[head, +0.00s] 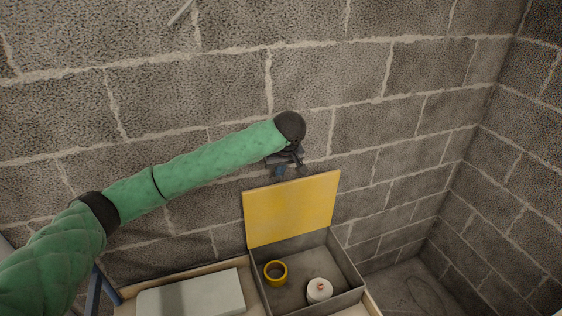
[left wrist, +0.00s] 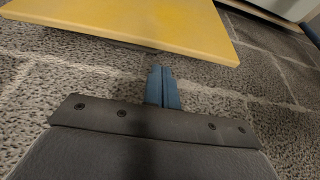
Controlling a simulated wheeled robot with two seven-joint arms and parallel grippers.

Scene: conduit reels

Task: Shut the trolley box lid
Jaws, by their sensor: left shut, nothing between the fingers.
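The trolley box (head: 352,277) is a grey open box at the lower middle of the head view. Its yellow lid (head: 291,208) stands raised at the back of the box, near the block wall. My left gripper (head: 291,172) is just above the lid's upper edge, on the wall side, with its blue fingers shut and empty. In the left wrist view the shut blue fingers (left wrist: 161,80) point toward the edge of the yellow lid (left wrist: 130,22). I cannot tell whether they touch it. My right gripper is not in view.
Inside the box lie a yellow tape roll (head: 275,272) and a white round item with a red centre (head: 319,290). A pale flat case (head: 192,296) lies left of the box on the wooden trolley top (head: 127,308). The block wall (head: 420,60) stands close behind.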

